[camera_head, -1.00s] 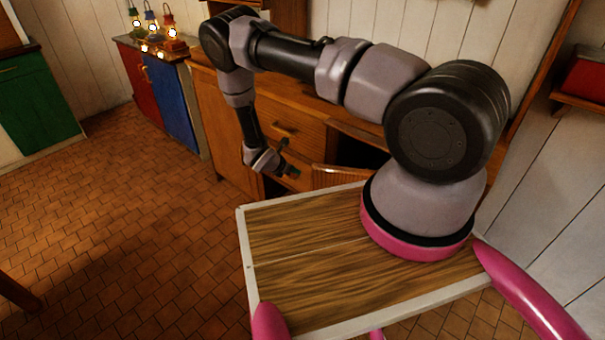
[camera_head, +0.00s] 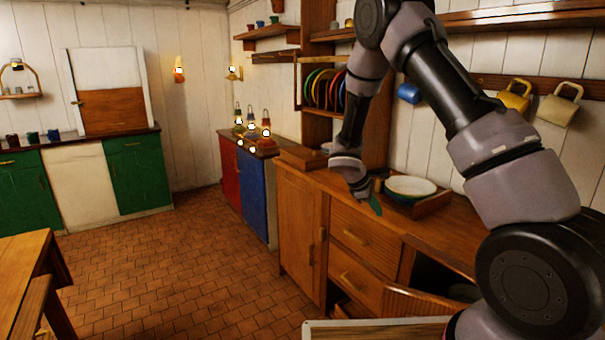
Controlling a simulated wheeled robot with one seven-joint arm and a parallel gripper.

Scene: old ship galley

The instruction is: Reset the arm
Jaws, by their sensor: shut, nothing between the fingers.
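My arm reaches from the lower right up to the top of the picture, then bends down. My gripper (camera_head: 374,203) hangs at its end, pointing down in front of the front edge of the wooden counter (camera_head: 455,228). Its green fingertips look closed together, with nothing held. The gripper is just left of a white bowl (camera_head: 410,186) on the counter and above the drawer fronts.
A cabinet door (camera_head: 430,304) stands ajar below the counter at the right. Plates (camera_head: 322,88) stand in a rack behind my arm. Mugs (camera_head: 515,98) hang on the right wall. A wooden table (camera_head: 22,262) is at left. The tiled floor between is clear.

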